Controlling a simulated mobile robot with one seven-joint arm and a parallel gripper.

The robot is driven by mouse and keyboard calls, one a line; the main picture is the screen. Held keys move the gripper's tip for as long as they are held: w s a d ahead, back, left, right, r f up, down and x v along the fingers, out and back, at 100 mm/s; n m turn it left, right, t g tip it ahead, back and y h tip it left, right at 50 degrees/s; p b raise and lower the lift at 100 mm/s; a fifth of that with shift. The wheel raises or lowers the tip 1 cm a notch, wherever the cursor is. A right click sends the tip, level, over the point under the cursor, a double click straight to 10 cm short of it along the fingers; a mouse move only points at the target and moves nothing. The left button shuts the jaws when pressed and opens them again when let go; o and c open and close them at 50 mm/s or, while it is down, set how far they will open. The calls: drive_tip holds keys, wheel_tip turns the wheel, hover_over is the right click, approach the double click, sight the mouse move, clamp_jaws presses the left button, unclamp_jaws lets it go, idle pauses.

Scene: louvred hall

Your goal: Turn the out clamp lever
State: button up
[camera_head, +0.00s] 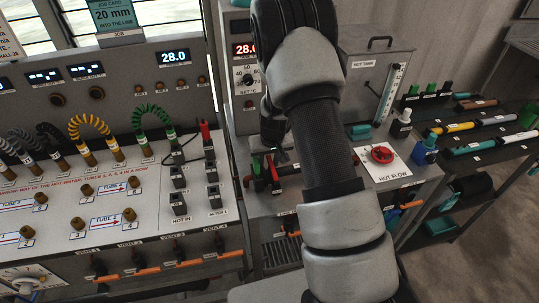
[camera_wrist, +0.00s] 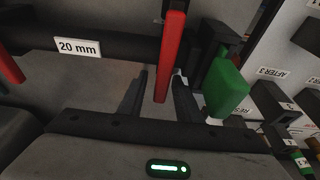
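Two red levers sit at the dark bar marked 20 mm (camera_wrist: 79,47). One red lever (camera_wrist: 171,50) stands near the middle of the wrist view; the other red lever (camera_wrist: 9,66) is at its left edge. I cannot read which is the out clamp lever. My gripper (camera_wrist: 160,76) is open, with its two dark fingers apart and the middle red lever between or just above them. Contact cannot be told. In the head view this red lever (camera_head: 274,173) shows beside my arm, which hides most of the gripper.
A green handle (camera_wrist: 226,88) is close to the right finger. Black switches (camera_head: 212,173) stand left of the levers. A red HOT FLOW knob (camera_head: 382,154) and the hot tank (camera_head: 372,75) are to the right. Curved coloured hoses (camera_head: 153,110) rise from the left panel.

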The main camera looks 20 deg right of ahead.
sight(272, 167)
drive_tip(key=v, duration=1.7)
drive_tip(key=shift+s, duration=0.1)
drive_tip(key=s+a+r+t+y, duration=0.1)
drive_tip(key=s+a+r, duration=0.3)
drive_tip(key=s+r, duration=0.95)
drive_tip(key=s+r+t, duration=0.1)
drive_tip(key=s+r, duration=0.3)
drive_tip(key=s, duration=0.8)
drive_tip(key=shift+s+r+h, duration=0.15)
drive_tip(key=shift+r+h, duration=0.15)
drive_tip(key=shift+h, duration=0.1)
drive_tip(key=shift+a, duration=0.1)
